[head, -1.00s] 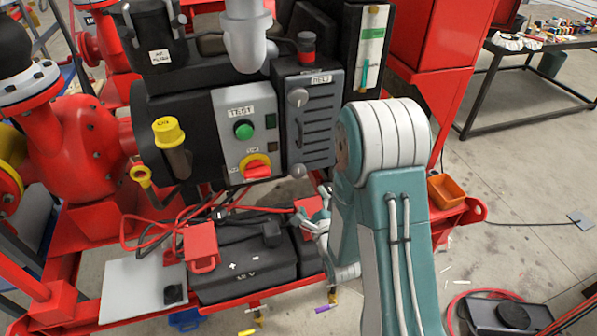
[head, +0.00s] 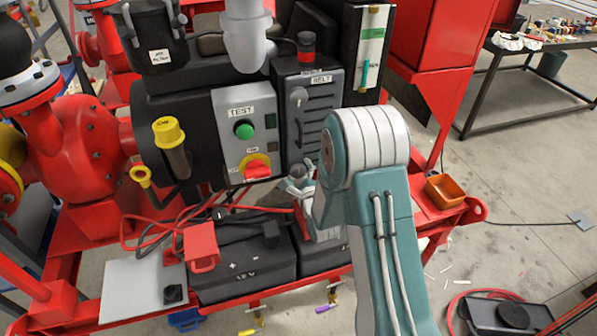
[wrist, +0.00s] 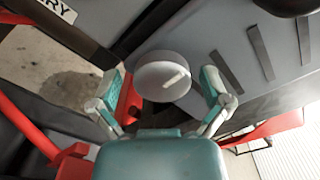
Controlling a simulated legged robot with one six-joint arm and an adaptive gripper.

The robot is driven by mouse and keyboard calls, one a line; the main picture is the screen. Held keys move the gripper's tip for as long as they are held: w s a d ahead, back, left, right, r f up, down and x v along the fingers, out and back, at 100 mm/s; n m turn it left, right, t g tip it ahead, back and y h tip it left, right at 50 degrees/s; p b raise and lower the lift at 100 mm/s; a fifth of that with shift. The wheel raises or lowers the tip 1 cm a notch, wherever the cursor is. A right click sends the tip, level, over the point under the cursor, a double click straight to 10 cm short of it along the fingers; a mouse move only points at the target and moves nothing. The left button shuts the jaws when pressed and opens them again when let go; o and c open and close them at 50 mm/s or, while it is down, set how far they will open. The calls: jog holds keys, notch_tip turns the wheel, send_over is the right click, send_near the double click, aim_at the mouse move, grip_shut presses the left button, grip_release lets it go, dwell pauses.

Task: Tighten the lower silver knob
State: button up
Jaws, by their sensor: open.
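In the wrist view the lower silver knob (wrist: 165,72) is a pale round cap on the grey belt guard (wrist: 205,55), close in front of my gripper (wrist: 160,84). The open fingers stand on either side of it, with a gap visible to each fingertip. In the head view my gripper (head: 297,184) is at the lower front corner of the belt guard (head: 311,125). There the fingers and knob overlap and are hard to tell apart. The upper silver knob (head: 299,97) is in plain sight near the guard's top.
The TEST panel (head: 246,130) with its green button and red switch is just left of the guard. A black battery (head: 243,262) with cables lies below. A red frame surrounds the skid, and an orange bin (head: 445,190) sits to the right.

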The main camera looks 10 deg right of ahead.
jog(key=c, duration=1.2)
jog(key=shift+n, duration=0.4)
jog(key=n, duration=0.3)
jog(key=shift+s+n, duration=0.1)
jog(key=shift+n, duration=0.2)
jog(key=n, duration=0.9)
jog(key=shift+n, duration=1.6)
